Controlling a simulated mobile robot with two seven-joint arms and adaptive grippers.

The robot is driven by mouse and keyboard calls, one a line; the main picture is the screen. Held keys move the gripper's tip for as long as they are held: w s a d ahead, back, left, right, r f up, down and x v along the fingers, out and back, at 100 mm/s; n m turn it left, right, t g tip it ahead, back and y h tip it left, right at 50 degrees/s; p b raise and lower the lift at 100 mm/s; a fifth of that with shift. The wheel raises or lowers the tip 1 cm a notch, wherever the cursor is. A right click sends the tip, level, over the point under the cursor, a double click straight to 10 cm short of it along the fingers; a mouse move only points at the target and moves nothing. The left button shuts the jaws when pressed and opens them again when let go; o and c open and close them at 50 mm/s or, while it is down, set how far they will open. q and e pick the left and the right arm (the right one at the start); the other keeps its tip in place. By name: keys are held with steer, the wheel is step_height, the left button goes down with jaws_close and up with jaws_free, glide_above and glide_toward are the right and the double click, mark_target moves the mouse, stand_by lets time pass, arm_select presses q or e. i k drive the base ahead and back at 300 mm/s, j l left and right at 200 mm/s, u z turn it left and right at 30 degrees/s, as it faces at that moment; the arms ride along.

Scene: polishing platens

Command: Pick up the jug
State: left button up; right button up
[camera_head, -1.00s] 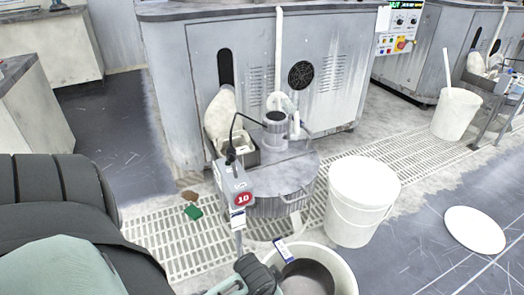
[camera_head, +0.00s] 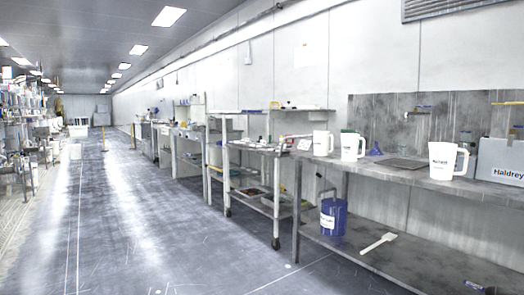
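White jugs with handles stand upright on the grey bench (camera_head: 400,174) at the right. The largest and nearest jug (camera_head: 442,161) has dark lettering and its handle to the right. Two more stand farther left, one jug (camera_head: 320,144) beside another lettered jug (camera_head: 349,147). I cannot tell which one the task means. Neither of my grippers can be made out in this view. A small dark object with a bluish part (camera_head: 480,289) is cut off by the bottom edge, and I cannot tell what it is.
A blue container (camera_head: 333,216) and a white scoop-like tool (camera_head: 379,243) are on the lower shelf. A wheeled cart (camera_head: 228,180) stands left of the bench. The floor aisle (camera_head: 130,220) at left is open.

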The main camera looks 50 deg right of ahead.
mark_target(349, 142)
steer(key=z, duration=2.3)
steer(key=u, duration=0.45)
steer(key=l+u, duration=0.15)
steer(key=u, duration=0.75)
steer(key=l+u, duration=0.1)
steer(key=u, duration=0.4)
steer(key=k+u, duration=0.1)
steer(key=u, duration=0.8)
steer(key=k+u, duration=0.1)
steer(key=u, duration=0.35)
steer(key=z, duration=3.1)
